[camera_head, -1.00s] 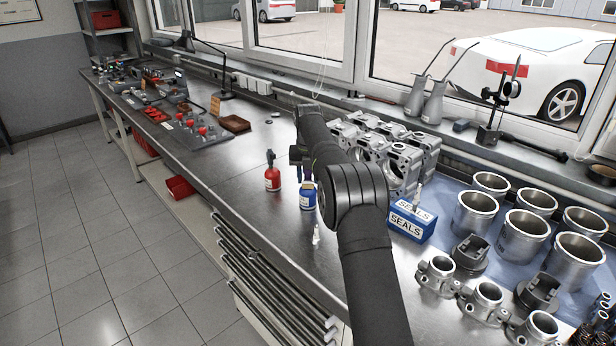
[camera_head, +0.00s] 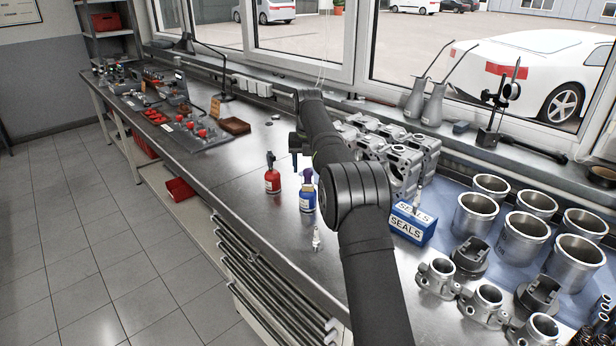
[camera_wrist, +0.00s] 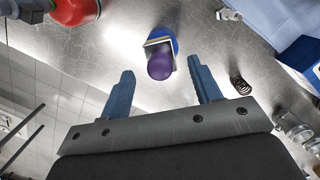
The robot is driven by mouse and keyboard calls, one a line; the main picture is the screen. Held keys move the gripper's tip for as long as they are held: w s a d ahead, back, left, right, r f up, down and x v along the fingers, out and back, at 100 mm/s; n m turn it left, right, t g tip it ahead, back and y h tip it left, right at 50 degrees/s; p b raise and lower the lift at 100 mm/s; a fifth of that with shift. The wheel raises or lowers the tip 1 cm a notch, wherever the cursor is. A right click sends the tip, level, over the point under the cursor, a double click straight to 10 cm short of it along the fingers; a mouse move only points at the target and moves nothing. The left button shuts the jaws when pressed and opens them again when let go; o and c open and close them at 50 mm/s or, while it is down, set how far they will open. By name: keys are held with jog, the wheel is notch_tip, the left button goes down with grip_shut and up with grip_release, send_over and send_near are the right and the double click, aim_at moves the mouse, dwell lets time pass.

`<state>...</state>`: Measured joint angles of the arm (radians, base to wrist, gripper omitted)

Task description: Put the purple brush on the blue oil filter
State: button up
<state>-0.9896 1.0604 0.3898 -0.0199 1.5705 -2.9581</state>
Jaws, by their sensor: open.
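The blue oil filter (camera_head: 307,200) stands upright on the bench, right of a red bottle-like item. The purple brush (camera_head: 308,178) is on top of the filter and appears to rest on it. In the wrist view the purple end of the brush (camera_wrist: 160,66) points toward the camera, with the blue filter (camera_wrist: 163,38) partly hidden behind it. My gripper (camera_wrist: 161,68) is open, its blue fingers spread to either side of the brush with clear gaps. In the head view my gripper (camera_head: 299,152) is just above and behind the brush, partly hidden by my arm.
The red item (camera_head: 272,178) stands close to the filter's left. The blue SEALS box (camera_head: 412,223) and metal engine block (camera_head: 395,155) are to the right. The bench is clear to the front left.

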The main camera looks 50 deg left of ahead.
aim_at(308, 178)
jog(key=r, duration=0.6)
jog(key=shift+s+d+r, duration=0.3)
jog(key=shift+r, duration=0.1)
jog(key=f, duration=0.8)
jog(key=w+a+f, duration=0.1)
jog(key=f, duration=0.3)
jog(key=shift+r, duration=1.7)
